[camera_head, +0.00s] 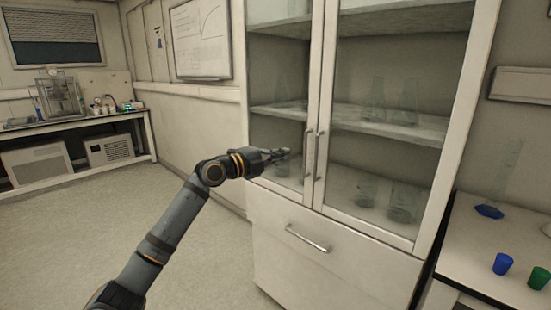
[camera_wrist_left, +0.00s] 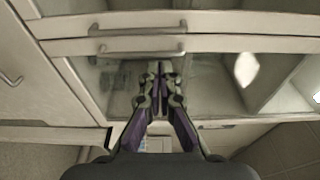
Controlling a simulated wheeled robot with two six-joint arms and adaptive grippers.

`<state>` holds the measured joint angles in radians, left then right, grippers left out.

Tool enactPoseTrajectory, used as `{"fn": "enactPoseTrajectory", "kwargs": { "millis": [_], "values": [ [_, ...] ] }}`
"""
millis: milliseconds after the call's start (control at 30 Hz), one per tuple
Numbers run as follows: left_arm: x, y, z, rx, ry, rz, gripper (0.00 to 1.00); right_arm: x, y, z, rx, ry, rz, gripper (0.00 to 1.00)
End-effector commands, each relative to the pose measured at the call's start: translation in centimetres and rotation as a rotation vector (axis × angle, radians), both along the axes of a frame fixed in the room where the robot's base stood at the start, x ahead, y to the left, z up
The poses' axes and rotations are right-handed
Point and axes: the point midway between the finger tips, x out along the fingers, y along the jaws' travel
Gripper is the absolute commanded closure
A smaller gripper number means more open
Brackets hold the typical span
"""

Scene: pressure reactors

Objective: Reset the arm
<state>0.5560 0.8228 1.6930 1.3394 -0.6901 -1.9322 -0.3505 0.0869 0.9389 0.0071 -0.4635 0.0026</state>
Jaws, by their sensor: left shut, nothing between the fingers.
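My left arm reaches in from the lower left in the head view, and its gripper (camera_head: 278,154) is in front of the left glass door of the tall cabinet (camera_head: 470,100). The gripper is shut and empty, with its fingertips to the left of the door handles. In the left wrist view the closed fingers (camera_wrist_left: 160,72) point toward the glass, below two horizontal-looking handles (camera_wrist_left: 138,36). Whether the fingertips touch the glass cannot be told. My right gripper is not in view.
Both cabinet doors look closed, with glassware (camera_head: 400,205) on the shelves. A drawer handle (camera_head: 307,238) sticks out below. A side bench with blue (camera_head: 502,264) and green (camera_head: 539,277) cups stands at right. A bench with equipment (camera_head: 60,95) is at far left. The floor at left is clear.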

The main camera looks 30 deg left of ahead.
Motion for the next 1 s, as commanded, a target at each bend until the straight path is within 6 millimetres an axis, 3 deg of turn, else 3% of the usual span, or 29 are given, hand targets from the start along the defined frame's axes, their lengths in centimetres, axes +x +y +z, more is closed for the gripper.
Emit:
{"fn": "enactPoseTrajectory", "kwargs": {
  "millis": [300, 633, 733, 767, 867, 1000],
  "values": [
    [-2.5, 1.1, 0.0, 0.001, 0.0, 0.001, 1.0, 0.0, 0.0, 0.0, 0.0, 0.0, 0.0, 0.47],
    [-2.6, 1.1, 0.0, -0.002, -0.001, 0.001, 1.0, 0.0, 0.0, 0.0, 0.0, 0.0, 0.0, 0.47],
    [-2.2, 1.5, -1.2, -0.025, 0.022, 0.014, 1.0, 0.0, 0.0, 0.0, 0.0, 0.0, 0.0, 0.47],
    [-1.9, 1.8, -2.1, -0.043, 0.04, 0.026, 1.0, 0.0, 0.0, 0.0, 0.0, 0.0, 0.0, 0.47],
    [-0.6, 3.6, -8.0, -0.152, 0.15, 0.096, 1.0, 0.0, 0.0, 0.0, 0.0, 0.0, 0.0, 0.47],
    [0.0, 6.3, -20.2, -0.349, 0.358, 0.248, 1.0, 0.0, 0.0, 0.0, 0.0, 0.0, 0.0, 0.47]
  ]
}}
